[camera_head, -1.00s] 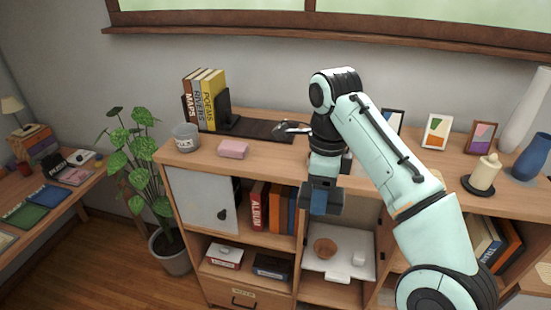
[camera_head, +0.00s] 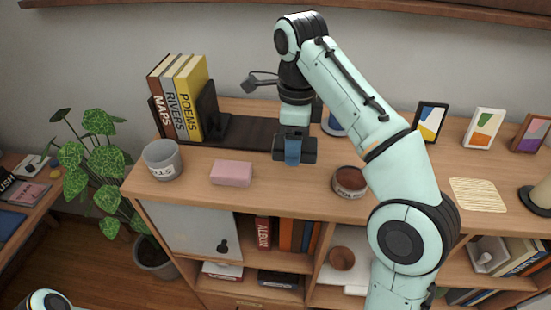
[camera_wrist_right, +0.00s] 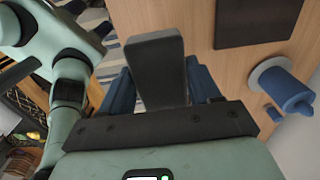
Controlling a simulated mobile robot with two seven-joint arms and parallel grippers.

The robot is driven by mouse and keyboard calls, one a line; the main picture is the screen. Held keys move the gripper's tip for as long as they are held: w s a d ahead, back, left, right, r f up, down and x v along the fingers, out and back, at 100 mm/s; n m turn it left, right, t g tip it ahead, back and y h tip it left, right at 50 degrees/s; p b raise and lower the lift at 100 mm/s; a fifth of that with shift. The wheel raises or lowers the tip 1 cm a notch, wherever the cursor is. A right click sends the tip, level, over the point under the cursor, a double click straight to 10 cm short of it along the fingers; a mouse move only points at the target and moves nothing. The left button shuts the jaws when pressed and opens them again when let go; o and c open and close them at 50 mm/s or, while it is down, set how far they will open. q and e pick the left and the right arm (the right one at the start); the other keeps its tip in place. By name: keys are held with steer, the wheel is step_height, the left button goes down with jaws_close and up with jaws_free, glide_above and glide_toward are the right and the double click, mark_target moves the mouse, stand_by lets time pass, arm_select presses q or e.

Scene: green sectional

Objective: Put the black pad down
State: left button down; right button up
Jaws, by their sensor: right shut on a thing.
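The black pad (camera_wrist_right: 155,65) is a dark grey, flat, oblong block with rounded edges. In the right wrist view it sits between the two blue fingers of my right gripper (camera_wrist_right: 160,85), which is shut on it. In the head view my right gripper (camera_head: 293,152) hangs pointing down over the front part of the wooden shelf top (camera_head: 270,190). The pad cannot be made out there, and the gap below it is hidden.
A black bookend (camera_head: 245,131) with upright books (camera_head: 182,95) stands left behind the gripper. A pink block (camera_head: 231,173), grey pot (camera_head: 162,160) and round dark container (camera_head: 349,182) stand nearby. Picture frames (camera_head: 431,121) are at the right. Bare wood lies between pink block and container.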

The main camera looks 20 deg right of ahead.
steer(key=shift+w, duration=0.15)
steer(key=shift+s, duration=0.35)
glide_above(291, 184)
step_height(291, 184, down, 4)
steer(key=shift+f+b, duration=0.2)
steer(key=shift+b, duration=0.15)
steer(key=shift+w+f, duration=0.1)
steer(key=shift+f, duration=0.25)
steer(key=shift+s+f, duration=0.2)
steer(key=shift+f, duration=0.15)
step_height(291, 184, down, 3)
steer(key=shift+r+b, duration=0.15)
steer(key=shift+b, duration=0.45)
steer(key=shift+f, duration=0.55)
arm_select(q)
steer(key=s+f, duration=0.2)
steer(key=shift+s+f, duration=0.3)
steer(key=shift+s, duration=0.1)
arm_select(e)
steer(key=shift+w, duration=0.1)
